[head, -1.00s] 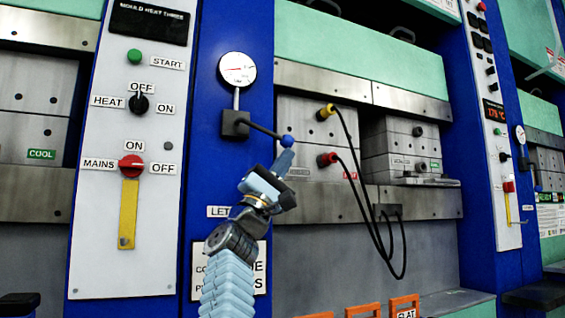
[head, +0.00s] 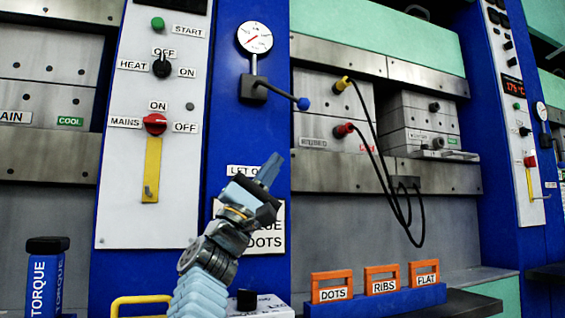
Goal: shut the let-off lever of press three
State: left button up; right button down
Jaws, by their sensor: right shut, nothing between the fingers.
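The let-off lever is a dark rod with a blue ball (head: 303,103) at its end. It runs right and slightly down from a dark block (head: 253,89) on the blue column. A round gauge (head: 254,37) stands above the block. My right gripper (head: 270,168) is shut and empty, below and left of the ball and apart from it. It partly hides the "LET O..." label (head: 241,171) and the sign below. My left gripper is out of view.
Left of the column is a white panel (head: 123,200) with knobs and a yellow strip. To the right, black cables (head: 380,150) hang from the press. Below, orange DOTS, RIBS and FLAT tags stand in a blue rack (head: 375,301). A TORQUE tool (head: 46,280) stands bottom left.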

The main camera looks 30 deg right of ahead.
aim_at(303, 104)
jog(key=k+j, duration=0.2)
jog(key=k, duration=0.3)
jog(key=k+j, duration=0.15)
jog(key=k, duration=0.35)
